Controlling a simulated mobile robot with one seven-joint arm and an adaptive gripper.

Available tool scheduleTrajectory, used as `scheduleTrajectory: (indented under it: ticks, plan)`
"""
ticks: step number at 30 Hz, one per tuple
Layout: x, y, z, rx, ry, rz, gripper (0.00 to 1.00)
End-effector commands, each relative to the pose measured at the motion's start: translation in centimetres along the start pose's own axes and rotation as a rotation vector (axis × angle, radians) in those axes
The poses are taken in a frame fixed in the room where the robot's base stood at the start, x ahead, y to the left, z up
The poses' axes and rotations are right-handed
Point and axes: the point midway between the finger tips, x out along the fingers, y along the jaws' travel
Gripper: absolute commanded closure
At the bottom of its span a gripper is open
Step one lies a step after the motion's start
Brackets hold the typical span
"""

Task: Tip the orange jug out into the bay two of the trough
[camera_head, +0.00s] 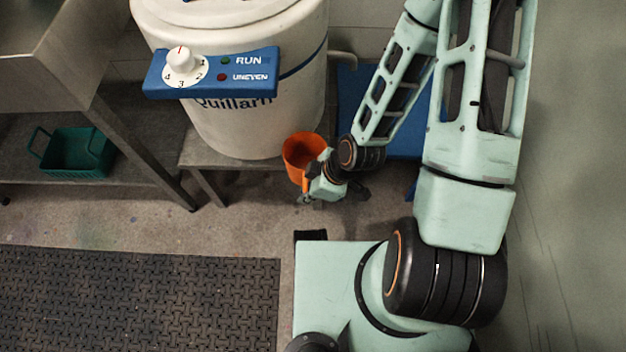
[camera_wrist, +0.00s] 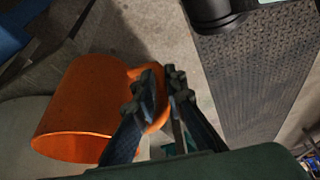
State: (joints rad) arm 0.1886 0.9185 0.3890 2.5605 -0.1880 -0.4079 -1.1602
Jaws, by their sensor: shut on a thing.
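The orange jug (camera_head: 301,152) is in the middle of the head view, just right of the white drum's lower side. It looks roughly upright there, with its open mouth facing up. In the wrist view the jug (camera_wrist: 80,110) fills the left side, and its handle runs between the fingers. My gripper (camera_wrist: 165,95) is shut on the handle. In the head view my gripper (camera_head: 318,186) is beside the jug, partly hidden by my wrist. What is inside the jug cannot be seen. I cannot make out the trough or its bay two in either view.
A white drum (camera_head: 250,120) with a blue panel (camera_head: 212,74) stands on a low grey bench (camera_head: 205,158). A green basket (camera_head: 75,152) sits on a shelf at the left. A dark ribbed mat (camera_head: 140,300) covers the floor at lower left. A blue thing (camera_head: 350,90) stands behind my arm.

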Motion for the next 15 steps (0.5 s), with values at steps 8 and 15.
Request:
scheduleTrajectory:
  ticks: [8,15]
  plan:
    - [-0.1,-1.3,-0.7,0.000,0.002,0.001,1.00]
    - [0.0,-1.9,-0.8,0.002,0.001,0.003,1.00]
